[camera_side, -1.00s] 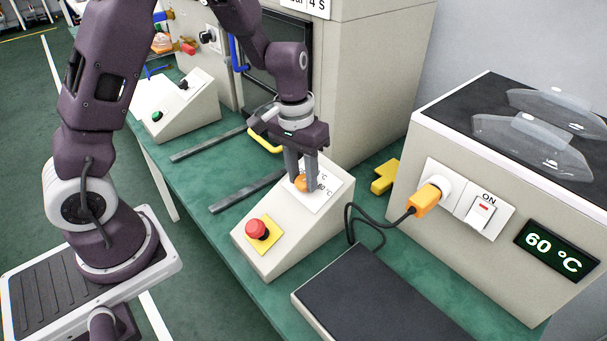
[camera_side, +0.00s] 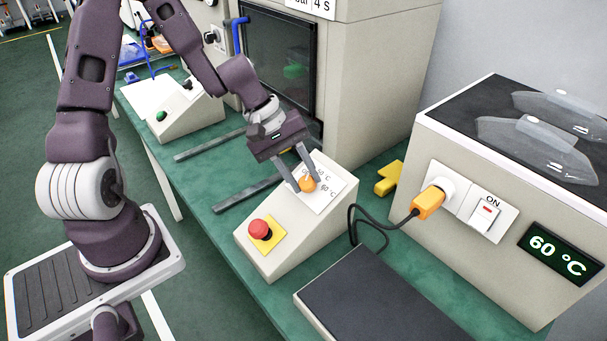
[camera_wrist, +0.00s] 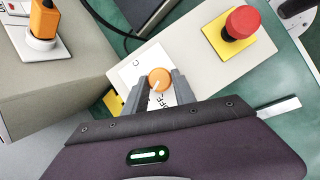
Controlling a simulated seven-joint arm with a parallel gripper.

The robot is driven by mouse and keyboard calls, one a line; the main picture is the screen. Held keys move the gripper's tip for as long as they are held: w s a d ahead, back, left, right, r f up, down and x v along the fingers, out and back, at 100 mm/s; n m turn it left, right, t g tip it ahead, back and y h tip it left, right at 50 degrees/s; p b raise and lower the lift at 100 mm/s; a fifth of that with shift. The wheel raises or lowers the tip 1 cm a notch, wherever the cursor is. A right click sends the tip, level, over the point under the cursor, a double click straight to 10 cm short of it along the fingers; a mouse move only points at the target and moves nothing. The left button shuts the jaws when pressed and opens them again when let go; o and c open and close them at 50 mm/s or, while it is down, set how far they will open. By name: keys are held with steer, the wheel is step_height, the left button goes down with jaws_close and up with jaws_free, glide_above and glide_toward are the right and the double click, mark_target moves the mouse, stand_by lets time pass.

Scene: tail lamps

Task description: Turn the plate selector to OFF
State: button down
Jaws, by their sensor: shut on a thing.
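The plate selector is an orange round knob (camera_side: 307,183) on a white label (camera_side: 326,184) on the sloped face of a beige control box (camera_side: 290,222). The label shows temperature marks, partly covered by my fingers. In the wrist view the knob (camera_wrist: 159,79) has a white pointer line, and part of the word OFF shows on the label below it. My gripper (camera_side: 303,176) comes in tilted from the upper left and is shut on the knob, one finger on each side. In the wrist view the fingertips (camera_wrist: 158,86) flank the knob.
A red emergency button (camera_side: 259,229) on a yellow plate sits lower on the same box. A dark flat plate (camera_side: 385,300) lies at the front. On the right, a beige bath (camera_side: 510,190) reads 60 °C, with an orange plug (camera_side: 428,203) and an ON switch (camera_side: 485,213).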

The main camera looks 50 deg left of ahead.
steer(key=n+t, duration=0.1)
steer(key=n, duration=0.2)
steer(key=n+t, duration=0.2)
steer(key=n, duration=0.1)
steer(key=shift+s+f+h, duration=0.1)
steer(key=shift+s+h, duration=0.1)
steer(key=shift+h, duration=0.2)
steer(key=shift+n, duration=0.4)
steer(key=c, duration=1)
jaws_free()
